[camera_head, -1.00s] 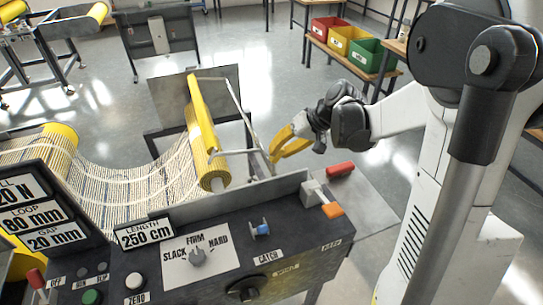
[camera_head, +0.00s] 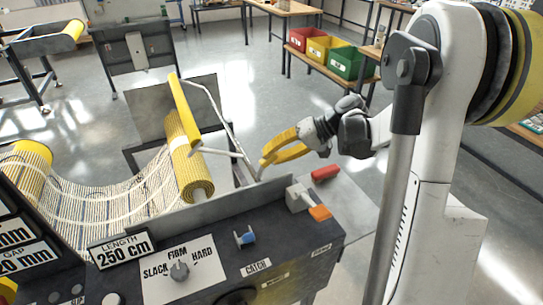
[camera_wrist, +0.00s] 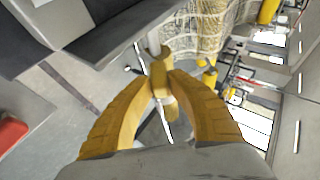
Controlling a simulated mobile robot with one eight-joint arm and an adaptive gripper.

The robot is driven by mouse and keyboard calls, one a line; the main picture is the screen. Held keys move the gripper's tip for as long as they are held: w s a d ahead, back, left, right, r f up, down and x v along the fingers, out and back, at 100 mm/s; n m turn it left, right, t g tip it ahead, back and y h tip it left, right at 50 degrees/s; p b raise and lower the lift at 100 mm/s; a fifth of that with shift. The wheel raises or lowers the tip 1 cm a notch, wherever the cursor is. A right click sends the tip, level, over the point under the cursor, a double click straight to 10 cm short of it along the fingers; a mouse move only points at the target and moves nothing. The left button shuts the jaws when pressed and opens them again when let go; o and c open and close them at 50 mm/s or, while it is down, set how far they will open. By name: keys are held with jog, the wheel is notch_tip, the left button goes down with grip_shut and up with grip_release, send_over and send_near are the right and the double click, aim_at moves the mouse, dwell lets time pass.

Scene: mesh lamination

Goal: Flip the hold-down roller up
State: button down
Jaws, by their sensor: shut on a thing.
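The hold-down roller (camera_head: 183,108) is a thin yellow bar on a pale rod frame (camera_head: 212,98). It lies above and beside the yellow roll (camera_head: 187,172) that carries the ribbed mesh (camera_head: 125,205), with its far end raised. My gripper (camera_head: 263,167) has its yellow fingers shut at the right end of the rod frame, by the machine's back plate. In the wrist view the fingertips (camera_wrist: 160,82) meet around a small pale and yellow piece, largely hidden by them. I cannot tell exactly which part of the frame it is.
Coloured bins (camera_head: 328,50) stand on a bench behind.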

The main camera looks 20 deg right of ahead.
jog(key=shift+f, duration=0.1)
jog(key=c, duration=1.3)
grip_release()
jog(key=shift+o, duration=0.2)
jog(key=v, duration=1.2)
jog(key=shift+a, duration=0.1)
